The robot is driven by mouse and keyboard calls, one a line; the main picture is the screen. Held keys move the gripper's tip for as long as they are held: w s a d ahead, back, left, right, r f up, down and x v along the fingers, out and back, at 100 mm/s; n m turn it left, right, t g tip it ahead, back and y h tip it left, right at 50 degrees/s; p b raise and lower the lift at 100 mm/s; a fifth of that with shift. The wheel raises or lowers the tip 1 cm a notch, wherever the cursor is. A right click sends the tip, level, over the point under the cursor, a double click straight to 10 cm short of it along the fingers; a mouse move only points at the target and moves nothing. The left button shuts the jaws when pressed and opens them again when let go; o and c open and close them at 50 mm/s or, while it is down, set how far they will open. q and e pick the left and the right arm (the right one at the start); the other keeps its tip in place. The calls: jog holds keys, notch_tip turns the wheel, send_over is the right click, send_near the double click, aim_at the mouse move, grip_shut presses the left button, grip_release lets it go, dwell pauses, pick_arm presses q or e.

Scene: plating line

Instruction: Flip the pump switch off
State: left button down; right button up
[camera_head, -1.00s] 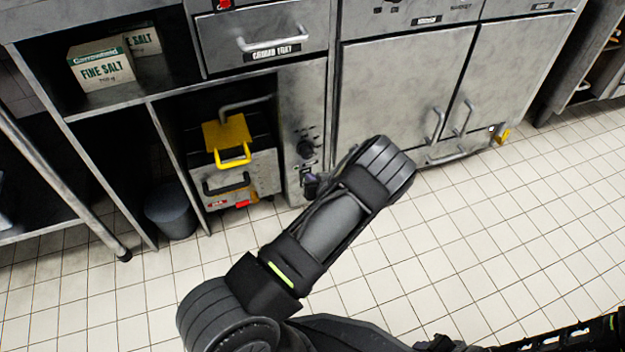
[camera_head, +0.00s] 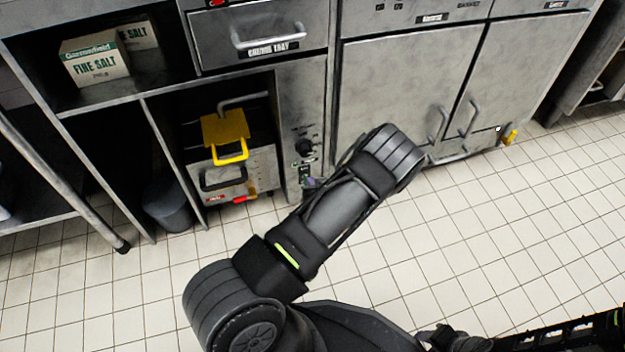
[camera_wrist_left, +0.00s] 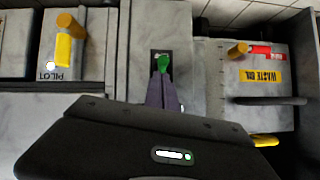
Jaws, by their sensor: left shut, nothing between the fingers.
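The pump switch (camera_wrist_left: 162,62) is a small lever with a green tip on a dark plate. In the left wrist view it stands right at the tips of my left gripper (camera_wrist_left: 162,84); I cannot tell whether they touch. In the head view the switch plate (camera_head: 304,170) is small, on the narrow panel below a black knob. My left gripper (camera_head: 312,183) is beside it there, mostly hidden behind my own forearm. Its fingers are together and hold nothing. My right gripper is not in view.
Left of the panel is a fryer bay with a yellow-handled part (camera_head: 226,132) and a front box (camera_head: 240,172) with a black handle. A grey bucket (camera_head: 168,205) stands farther left. Closed cabinet doors (camera_head: 400,90) are at right. The tiled floor in front is clear.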

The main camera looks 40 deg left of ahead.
pick_arm(q)
jog(key=shift+r, duration=0.1)
jog(key=shift+r+p, duration=0.55)
jog(key=shift+r, duration=0.15)
pick_arm(e)
jog(key=shift+r, duration=0.6)
jog(key=shift+s, duration=0.1)
